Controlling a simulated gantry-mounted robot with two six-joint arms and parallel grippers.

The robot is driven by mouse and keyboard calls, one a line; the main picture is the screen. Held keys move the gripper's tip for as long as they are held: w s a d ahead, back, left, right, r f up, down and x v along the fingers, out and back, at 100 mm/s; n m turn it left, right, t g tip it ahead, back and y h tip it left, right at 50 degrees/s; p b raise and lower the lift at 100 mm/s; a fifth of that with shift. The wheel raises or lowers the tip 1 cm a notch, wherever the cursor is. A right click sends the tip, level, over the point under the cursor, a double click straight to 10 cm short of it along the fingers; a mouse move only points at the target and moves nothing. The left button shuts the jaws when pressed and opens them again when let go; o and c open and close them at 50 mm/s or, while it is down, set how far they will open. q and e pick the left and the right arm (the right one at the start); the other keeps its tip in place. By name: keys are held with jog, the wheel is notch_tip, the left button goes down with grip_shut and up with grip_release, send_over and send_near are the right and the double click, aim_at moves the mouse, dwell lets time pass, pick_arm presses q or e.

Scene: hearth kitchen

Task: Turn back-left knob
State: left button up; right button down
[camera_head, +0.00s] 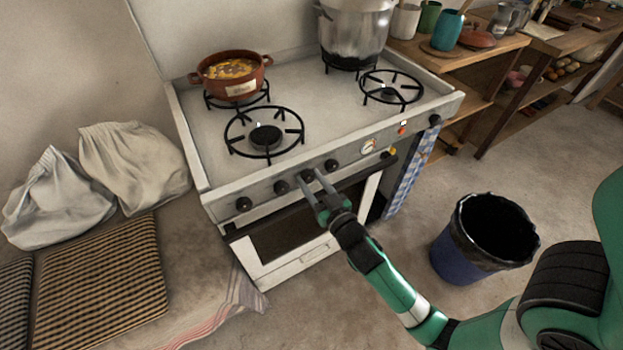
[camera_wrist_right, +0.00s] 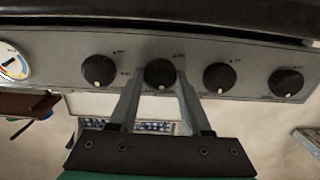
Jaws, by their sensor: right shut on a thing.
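The stove front carries a row of dark round knobs. My right gripper (camera_head: 312,184) is shut on one of them, the second from the right of the left group; this held knob (camera_wrist_right: 160,73) sits between the fingertips in the right wrist view. Its white mark points down in that view, as on its neighbours. The other knobs are the rightmost (camera_head: 331,165), the one left of the gripper (camera_head: 281,187) and the leftmost (camera_head: 244,204). Which knob is the back-left one I cannot read from labels. My left gripper is not in view.
A brown pot of food (camera_head: 232,74) stands on the back-left burner and a steel pot (camera_head: 352,30) at the back right. The front-left burner (camera_head: 265,136) is bare. A gauge (camera_head: 369,146) is right of the knobs. A bin (camera_head: 482,240) stands on the floor.

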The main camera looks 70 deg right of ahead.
jog(key=n+p, duration=0.1)
jog(key=n, duration=0.4)
jog(key=shift+r+n, duration=0.1)
jog(key=shift+n, duration=0.2)
jog(key=n+p, duration=0.1)
jog(key=n, duration=0.4)
jog(key=shift+w+a, duration=0.1)
jog(key=shift+n, duration=0.3)
jog(key=shift+c, duration=1.8)
grip_release()
